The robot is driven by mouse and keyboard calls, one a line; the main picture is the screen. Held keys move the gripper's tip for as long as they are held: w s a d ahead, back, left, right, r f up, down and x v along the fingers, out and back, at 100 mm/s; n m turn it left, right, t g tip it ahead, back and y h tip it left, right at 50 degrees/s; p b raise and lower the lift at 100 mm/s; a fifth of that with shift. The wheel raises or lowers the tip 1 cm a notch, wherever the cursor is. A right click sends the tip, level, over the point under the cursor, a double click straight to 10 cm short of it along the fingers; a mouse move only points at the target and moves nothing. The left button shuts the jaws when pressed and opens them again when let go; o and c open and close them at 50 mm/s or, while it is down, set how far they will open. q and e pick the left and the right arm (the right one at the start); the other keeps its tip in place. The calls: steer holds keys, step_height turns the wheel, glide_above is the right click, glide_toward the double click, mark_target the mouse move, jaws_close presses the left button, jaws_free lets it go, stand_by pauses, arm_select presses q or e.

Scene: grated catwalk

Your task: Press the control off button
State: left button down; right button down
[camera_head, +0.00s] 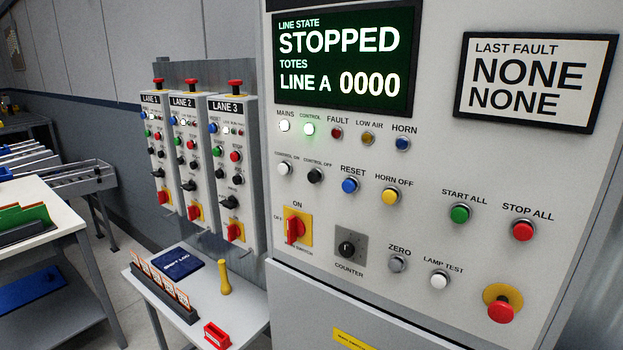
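The control off button (315,176) is a small black round button on the grey control panel (450,225), under the label CONTROL OFF. A white control on button (284,168) sits just to its left, and the blue reset button (349,185) to its right. The CONTROL lamp (309,129) above glows pale green. The screen (343,62) reads STOPPED, LINE A 0000. Neither of my grippers shows in this view.
A red emergency stop (501,309) is at the panel's lower right, and a red-yellow main switch (297,230) at its lower left. Three lane boxes (233,170) stand behind on the left. A small table (225,290) holds a yellow object and a dark blue book.

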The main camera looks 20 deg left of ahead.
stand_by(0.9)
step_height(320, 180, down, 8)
steer(key=b, duration=0.7)
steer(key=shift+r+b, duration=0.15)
steer(key=shift+b, duration=0.25)
